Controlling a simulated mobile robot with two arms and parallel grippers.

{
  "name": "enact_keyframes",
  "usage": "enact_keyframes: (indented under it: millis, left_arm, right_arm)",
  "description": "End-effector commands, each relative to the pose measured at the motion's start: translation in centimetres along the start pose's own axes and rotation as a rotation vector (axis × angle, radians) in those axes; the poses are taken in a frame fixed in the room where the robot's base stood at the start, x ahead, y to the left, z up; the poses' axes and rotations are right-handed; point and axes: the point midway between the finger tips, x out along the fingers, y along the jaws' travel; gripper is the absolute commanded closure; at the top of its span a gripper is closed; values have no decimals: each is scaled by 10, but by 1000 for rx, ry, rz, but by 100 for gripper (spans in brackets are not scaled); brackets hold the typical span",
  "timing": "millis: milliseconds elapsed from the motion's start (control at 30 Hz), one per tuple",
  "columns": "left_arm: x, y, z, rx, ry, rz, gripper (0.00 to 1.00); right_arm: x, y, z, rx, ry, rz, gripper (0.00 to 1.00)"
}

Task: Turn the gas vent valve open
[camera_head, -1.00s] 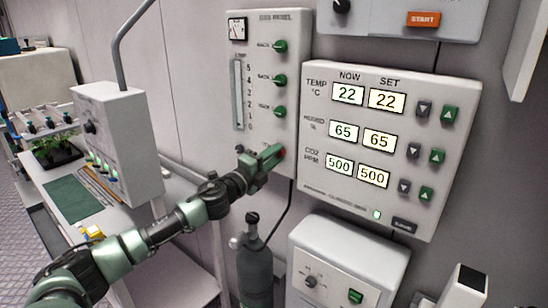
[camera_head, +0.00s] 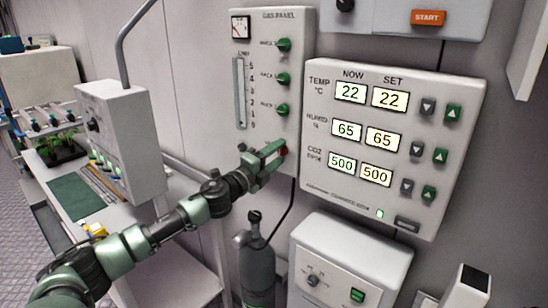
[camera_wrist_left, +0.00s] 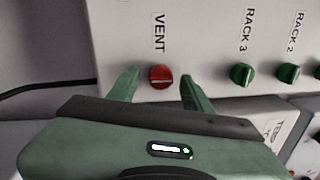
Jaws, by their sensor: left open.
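The gas panel (camera_head: 262,60) is a white box on the wall with several green knobs, a gauge and a flow tube. Its red vent valve (camera_wrist_left: 161,76) sits beside the VENT label in the left wrist view. In the head view the valve (camera_head: 283,150) shows only as a red bit by the fingertips. My left gripper (camera_wrist_left: 160,82) is open, with one finger on each side of the red valve. I cannot tell whether the fingers touch it. In the head view the gripper (camera_head: 268,156) is at the panel's lower end. My right gripper is not in view.
The green RACK 3 knob (camera_wrist_left: 242,74) is close beside one finger. A climate controller (camera_head: 392,140) is mounted right of the gas panel. A gas cylinder (camera_head: 257,268) and a white box (camera_head: 348,262) stand below. A bench (camera_head: 130,240) is at left.

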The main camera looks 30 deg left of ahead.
Motion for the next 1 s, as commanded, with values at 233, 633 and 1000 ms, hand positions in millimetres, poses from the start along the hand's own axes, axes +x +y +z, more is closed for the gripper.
enact_keyframes:
  millis: [233, 633, 1000]
  left_arm:
    - [-27, 6, -1, 4, 2, 4, 50]
    - [-71, 4, 0, 1, 1, 3, 50]
    - [-77, 0, 0, 1, 1, 0, 50]
  right_arm:
    - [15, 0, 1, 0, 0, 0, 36]
    - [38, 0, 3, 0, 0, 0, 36]
    - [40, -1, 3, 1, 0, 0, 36]
